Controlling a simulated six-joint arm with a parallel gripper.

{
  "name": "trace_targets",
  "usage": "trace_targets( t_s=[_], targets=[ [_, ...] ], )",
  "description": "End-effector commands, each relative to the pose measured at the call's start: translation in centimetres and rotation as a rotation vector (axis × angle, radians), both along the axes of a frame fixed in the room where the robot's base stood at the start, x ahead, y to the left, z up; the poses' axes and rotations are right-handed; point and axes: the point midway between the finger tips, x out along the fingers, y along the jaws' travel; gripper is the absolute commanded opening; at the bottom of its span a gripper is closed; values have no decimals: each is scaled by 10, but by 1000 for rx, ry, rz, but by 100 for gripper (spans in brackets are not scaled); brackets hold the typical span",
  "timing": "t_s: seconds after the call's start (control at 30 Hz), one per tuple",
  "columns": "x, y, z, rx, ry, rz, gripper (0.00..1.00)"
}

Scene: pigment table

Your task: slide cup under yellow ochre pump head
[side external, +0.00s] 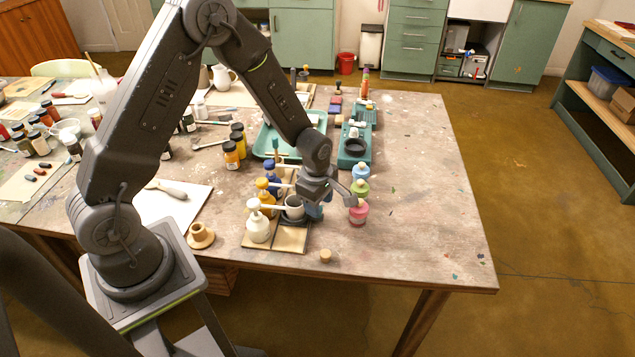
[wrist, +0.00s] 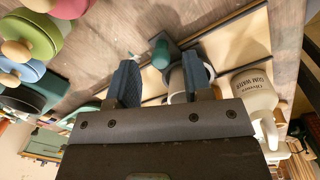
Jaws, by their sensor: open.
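The cup (side external: 294,209), dark grey with a pale inside, stands upright on the tiled pump stand, right of the yellow ochre bottle (side external: 267,201). The pale spout of the ochre pump points towards it; I cannot tell whether the spout's tip is over the cup. My gripper (side external: 318,200) is low, just right of the cup, with its jaws apart. In the wrist view my gripper (wrist: 161,80) shows both fingers spread. The cup (wrist: 177,86) shows partly behind the right finger; contact is unclear. The ochre bottle is not clearly seen there.
A white pump bottle (side external: 258,229) stands in front of the ochre one, and a blue one (side external: 271,180) behind. Pink (side external: 358,213) and green (side external: 360,188) jars stand close right of my gripper. A small cork (side external: 326,256) lies in front. The table's right side is clear.

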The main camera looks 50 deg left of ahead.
Motion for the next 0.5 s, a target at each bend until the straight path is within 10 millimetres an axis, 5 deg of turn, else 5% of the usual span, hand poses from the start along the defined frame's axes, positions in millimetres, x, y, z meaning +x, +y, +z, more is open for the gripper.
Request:
trace_targets(
  t_s=[0.5],
  targets=[
    [-7,-3,106,1,-5,0,46]
  ],
)
